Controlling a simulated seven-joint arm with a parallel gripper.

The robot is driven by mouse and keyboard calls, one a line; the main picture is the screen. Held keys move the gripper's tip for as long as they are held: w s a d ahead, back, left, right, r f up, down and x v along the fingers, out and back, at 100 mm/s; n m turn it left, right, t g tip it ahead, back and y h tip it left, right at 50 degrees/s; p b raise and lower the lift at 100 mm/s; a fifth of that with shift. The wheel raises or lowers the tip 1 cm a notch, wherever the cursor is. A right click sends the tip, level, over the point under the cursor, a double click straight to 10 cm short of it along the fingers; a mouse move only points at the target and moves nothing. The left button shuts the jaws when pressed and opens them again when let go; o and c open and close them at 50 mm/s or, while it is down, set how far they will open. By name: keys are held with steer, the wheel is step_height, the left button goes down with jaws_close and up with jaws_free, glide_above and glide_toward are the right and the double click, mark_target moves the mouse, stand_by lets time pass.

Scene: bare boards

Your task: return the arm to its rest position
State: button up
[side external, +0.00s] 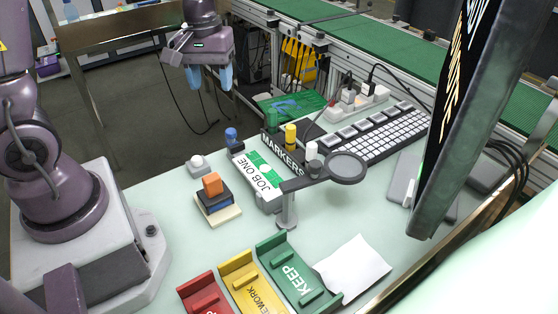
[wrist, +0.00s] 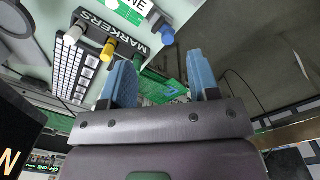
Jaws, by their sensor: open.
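My gripper (side external: 210,77) hangs at the top of the side external view, beyond the far left edge of the pale work surface. Its two blue fingers point down and stand apart with nothing between them. In the wrist view the open fingers (wrist: 162,82) show from behind, also empty. The marker rack (side external: 276,152) and the green circuit board (side external: 290,106) are on the surface to the right of the gripper, apart from it. The board also shows beyond the fingers in the wrist view (wrist: 160,88).
A magnifier on a stand (side external: 345,167), a keyboard (side external: 385,135) and a monitor (side external: 462,120) occupy the right. Open floor lies below the gripper.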

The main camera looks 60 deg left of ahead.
steer(key=s+d+r+m+t, duration=0.5)
steer(key=s+d+r+m, duration=0.4)
steer(key=s+d+r, duration=0.1)
steer(key=shift+s+d+r+t, duration=0.25)
steer(key=shift+s+r, duration=0.2)
steer(key=shift+r, duration=0.5)
